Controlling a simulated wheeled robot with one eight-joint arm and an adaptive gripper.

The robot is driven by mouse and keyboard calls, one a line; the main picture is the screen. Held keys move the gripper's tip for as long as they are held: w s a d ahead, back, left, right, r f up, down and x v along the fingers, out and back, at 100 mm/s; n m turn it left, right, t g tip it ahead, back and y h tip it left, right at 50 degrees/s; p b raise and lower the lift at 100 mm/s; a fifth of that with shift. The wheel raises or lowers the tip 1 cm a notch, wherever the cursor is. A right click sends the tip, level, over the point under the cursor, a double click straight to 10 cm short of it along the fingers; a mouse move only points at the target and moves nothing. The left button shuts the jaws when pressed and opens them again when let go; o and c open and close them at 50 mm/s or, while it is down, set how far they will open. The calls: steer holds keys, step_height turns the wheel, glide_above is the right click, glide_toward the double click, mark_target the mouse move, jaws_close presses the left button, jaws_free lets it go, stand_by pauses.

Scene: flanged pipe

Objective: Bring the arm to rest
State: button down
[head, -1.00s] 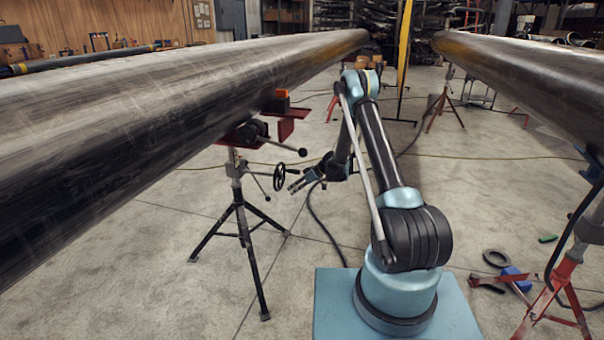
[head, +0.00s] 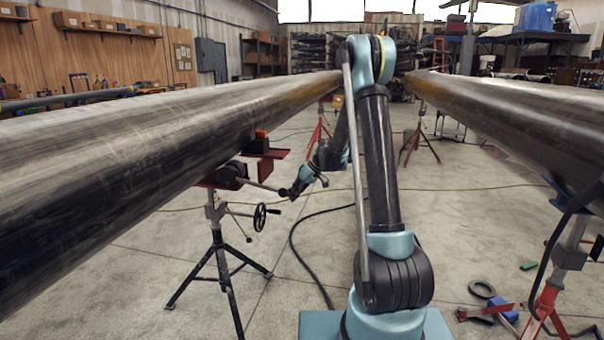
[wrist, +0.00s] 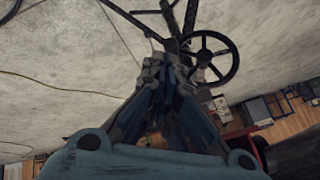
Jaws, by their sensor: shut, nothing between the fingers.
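My gripper (head: 287,192) is at the end of my folded arm, to the left of my upright arm link in the head view. It is shut and empty. In the picture its tip lies close to the end of a handle (head: 262,187) on the pipe stand; I cannot tell whether they touch. In the wrist view my gripper (wrist: 163,68) points toward the stand's handwheel (wrist: 212,57) and dark legs, with its fingers together. The handwheel also shows in the head view (head: 260,217), below and left of my gripper.
A long steel pipe (head: 130,145) runs along the left on a black tripod stand (head: 222,262). Another pipe (head: 510,115) runs along the right on red stands. A black cable (head: 300,250) lies on the floor. A ring (head: 481,289) and tools lie at lower right.

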steer(key=s+d+r+m+h, duration=0.1)
steer(key=s+d+r+m, duration=0.1)
steer(key=s+d+r, duration=0.35)
steer(key=s+d+r+m+t+h, duration=0.1)
steer(key=s+d+r, duration=0.2)
steer(key=s, duration=0.6)
steer(key=s+d+r+m+h, duration=0.2)
steer(key=s+d+r, duration=0.2)
steer(key=s, duration=0.4)
steer(key=s+d+f+m+h, duration=0.1)
steer(key=s+d+f, duration=0.1)
steer(key=s, duration=0.5)
steer(key=s+d+f+m+h, duration=0.1)
steer(key=s+d+f+m, duration=0.1)
steer(key=s+d, duration=0.3)
steer(key=s+d+f+m+h, duration=0.1)
steer(key=s+d+f, duration=0.2)
steer(key=s, duration=0.8)
steer(key=shift+d+f+m+t, duration=0.15)
steer(key=shift+m+t, duration=0.15)
steer(key=shift+w+f, duration=0.2)
steer(key=shift+w, duration=0.2)
